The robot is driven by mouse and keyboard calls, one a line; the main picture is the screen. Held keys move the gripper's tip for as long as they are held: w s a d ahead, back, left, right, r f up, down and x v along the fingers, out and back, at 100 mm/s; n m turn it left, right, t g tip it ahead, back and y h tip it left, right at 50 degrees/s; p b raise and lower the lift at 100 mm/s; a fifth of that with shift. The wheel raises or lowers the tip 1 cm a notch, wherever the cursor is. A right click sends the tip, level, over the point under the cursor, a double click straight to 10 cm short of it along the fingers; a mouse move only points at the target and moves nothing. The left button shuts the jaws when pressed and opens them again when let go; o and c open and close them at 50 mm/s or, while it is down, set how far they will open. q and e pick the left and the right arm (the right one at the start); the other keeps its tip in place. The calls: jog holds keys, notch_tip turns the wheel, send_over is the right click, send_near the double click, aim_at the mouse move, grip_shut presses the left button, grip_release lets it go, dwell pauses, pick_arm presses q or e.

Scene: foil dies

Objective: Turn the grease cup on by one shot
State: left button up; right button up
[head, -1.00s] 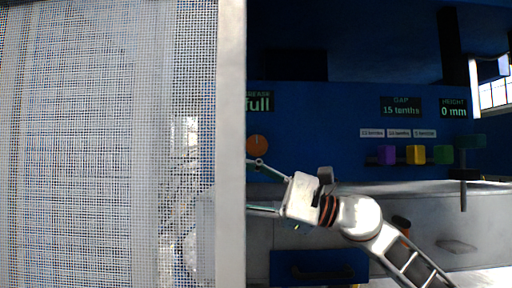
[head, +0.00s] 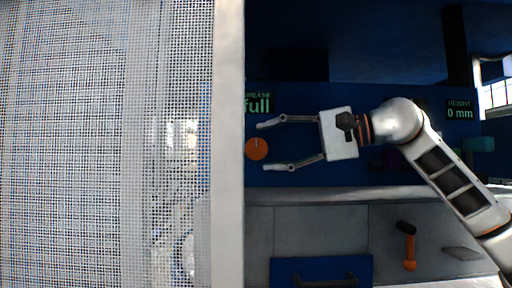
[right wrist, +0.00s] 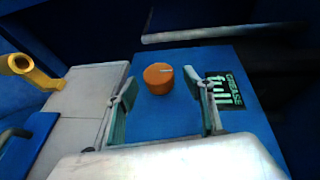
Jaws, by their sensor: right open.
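The grease cup is a round orange knob (head: 257,149) with a pale line mark, on the blue panel just right of the mesh guard's post in the head view. A small sign above it (head: 258,104) reads "GREASE full". My right gripper (head: 264,146) is open, its two fingers pointing left, one above and one below the knob's level. In the right wrist view the knob (right wrist: 159,78) stands between and beyond the fingertips (right wrist: 168,88), with no visible contact. The sign (right wrist: 224,90) is beside the right finger. My left gripper is not in view.
A mesh guard with a pale post (head: 230,150) fills the left side, close to the knob. A hammer-like orange tool (head: 409,246) and a grey flat piece (head: 462,254) lie on the grey bench (head: 330,235). A blue tray with a handle (head: 320,268) is in front.

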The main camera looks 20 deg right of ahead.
aim_at(255, 150)
jog(key=x, duration=0.3)
jog(key=shift+w+a+f, duration=0.1)
jog(key=shift+w+f, duration=0.15)
jog(key=shift+w, duration=0.2)
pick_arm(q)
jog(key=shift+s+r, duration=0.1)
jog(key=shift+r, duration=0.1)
pick_arm(e)
jog(key=shift+a, duration=0.3)
jog(key=shift+w, duration=0.1)
